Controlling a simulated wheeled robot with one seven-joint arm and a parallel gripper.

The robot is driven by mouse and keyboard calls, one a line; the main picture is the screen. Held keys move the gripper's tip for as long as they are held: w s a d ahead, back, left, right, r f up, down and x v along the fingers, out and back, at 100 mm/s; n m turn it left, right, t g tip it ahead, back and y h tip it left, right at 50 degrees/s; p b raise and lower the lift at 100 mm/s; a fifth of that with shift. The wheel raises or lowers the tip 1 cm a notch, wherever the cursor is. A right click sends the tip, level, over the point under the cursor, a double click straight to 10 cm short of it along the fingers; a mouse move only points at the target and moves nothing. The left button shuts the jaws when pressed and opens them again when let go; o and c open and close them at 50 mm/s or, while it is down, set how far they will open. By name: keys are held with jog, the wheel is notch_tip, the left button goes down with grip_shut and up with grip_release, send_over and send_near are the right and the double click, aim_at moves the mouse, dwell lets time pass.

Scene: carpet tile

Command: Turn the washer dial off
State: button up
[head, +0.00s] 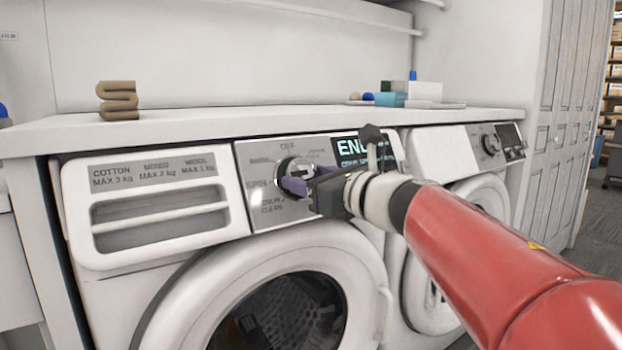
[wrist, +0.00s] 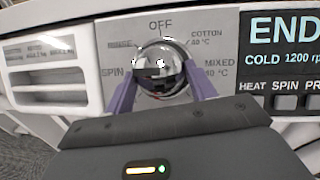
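The washer dial (wrist: 160,68) is a round, shiny chrome knob on the grey control panel of the left machine. Labels OFF, RINSE, SPIN, COTTON and MIXED stand around it in the wrist view. Its upper part also shows in the head view (head: 291,166). My gripper (head: 292,186) is at the dial, with its purple fingers on either side of it. In the wrist view my gripper (wrist: 160,88) has its fingers spread around the dial's lower half; whether they touch it I cannot tell. No pointer mark on the dial can be made out.
The display (wrist: 287,42) right of the dial reads END and COLD 1200. The detergent drawer (head: 155,205) is to the left, the round door (head: 170,318) below. A second machine (head: 490,147) stands to the right under the white counter (head: 200,124).

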jog(key=shift+c, duration=0.7)
jog(key=shift+m, duration=0.5)
jog(key=m, duration=0.1)
jog(key=m+t+h, duration=0.1)
jog(key=shift+s+a+m+h, duration=0.1)
jog(key=shift+a+m+h, duration=0.05)
jog(key=shift+m+h, duration=0.15)
jog(key=m+h, duration=0.1)
jog(key=m, duration=0.1)
jog(key=m+t+h+p, duration=0.1)
jog(key=m, duration=0.1)
jog(key=m+h+p, duration=0.1)
jog(key=m, duration=0.2)
jog(key=shift+s+a+r+t+h, duration=0.15)
jog(key=shift+a+r+t+h, duration=0.15)
jog(key=shift+t, duration=0.1)
jog(key=m+h+p, duration=0.1)
jog(key=m, duration=0.2)
jog(key=m+h+p, duration=0.2)
jog(key=shift+a+r+m, duration=0.1)
jog(key=shift+a+m, duration=0.1)
jog(key=shift+m, duration=0.2)
jog(key=m+g+h+p, duration=0.1)
jog(key=m, duration=0.1)
jog(key=m+h+p, duration=0.1)
jog(key=m+p, duration=0.1)
jog(key=m, duration=0.1)
jog(key=shift+a+m+g+p, duration=0.1)
jog(key=shift+m+g+p, duration=0.2)
jog(key=shift+g, duration=0.1)
